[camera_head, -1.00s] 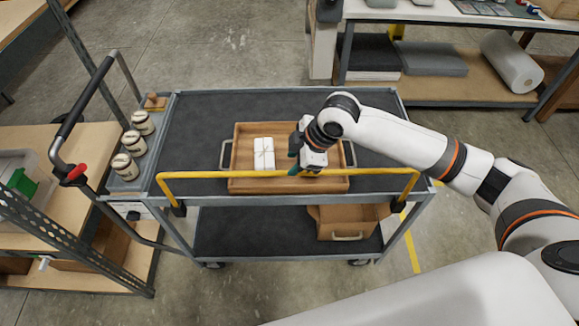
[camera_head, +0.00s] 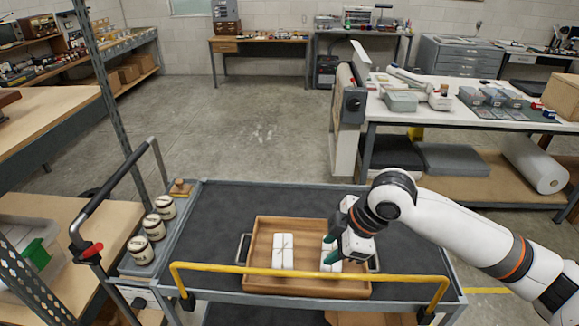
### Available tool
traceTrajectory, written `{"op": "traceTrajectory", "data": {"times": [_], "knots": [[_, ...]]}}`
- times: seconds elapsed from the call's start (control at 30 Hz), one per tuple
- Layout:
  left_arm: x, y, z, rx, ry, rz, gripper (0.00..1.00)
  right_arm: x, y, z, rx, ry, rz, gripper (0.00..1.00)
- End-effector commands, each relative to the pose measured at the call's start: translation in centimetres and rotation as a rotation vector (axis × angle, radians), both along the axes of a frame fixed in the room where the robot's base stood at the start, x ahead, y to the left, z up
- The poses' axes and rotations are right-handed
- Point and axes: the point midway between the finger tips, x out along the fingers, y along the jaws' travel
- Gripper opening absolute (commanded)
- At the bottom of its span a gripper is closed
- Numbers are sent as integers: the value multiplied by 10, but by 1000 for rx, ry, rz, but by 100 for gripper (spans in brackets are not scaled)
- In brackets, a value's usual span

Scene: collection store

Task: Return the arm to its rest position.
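My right gripper (camera_head: 335,240) is over the right part of a wooden tray (camera_head: 308,288) on the cart. Its dark teal fingers look apart, so it appears open. A white string-tied packet (camera_head: 331,265) lies in the tray just under the fingers, partly hidden by them. Whether they touch it is hard to tell. A second white tied packet (camera_head: 283,262) lies to its left, clear of the gripper. My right arm reaches in from the right edge. My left gripper is not in view.
The grey cart (camera_head: 220,225) has a yellow front rail (camera_head: 300,273) close before the tray. Several labelled jars (camera_head: 153,227) stand at its left end, near a wooden-handled stamp (camera_head: 180,187). A white-topped table (camera_head: 440,110) stands behind the arm. The cart's left-middle deck is clear.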

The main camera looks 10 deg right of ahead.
Motion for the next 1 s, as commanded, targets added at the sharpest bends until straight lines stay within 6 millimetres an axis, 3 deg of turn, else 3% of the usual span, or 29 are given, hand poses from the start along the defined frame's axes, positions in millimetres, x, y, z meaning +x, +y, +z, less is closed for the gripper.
{"op": "traceTrajectory", "data": {"times": [0.17, 0.33, 0.5, 0.67, 1.0], "knots": [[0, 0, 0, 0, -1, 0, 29, -10, 15, -16, 21, 7, -5, 36], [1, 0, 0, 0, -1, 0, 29, -40, 49, -54, 94, 14, -80, 36], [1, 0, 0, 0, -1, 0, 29, -75, 65, -85, 180, 34, -272, 36], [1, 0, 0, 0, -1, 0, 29, -111, 53, -112, 217, 76, -529, 36], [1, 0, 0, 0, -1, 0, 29, -179, 3, -148, 149, 155, -948, 36]]}}
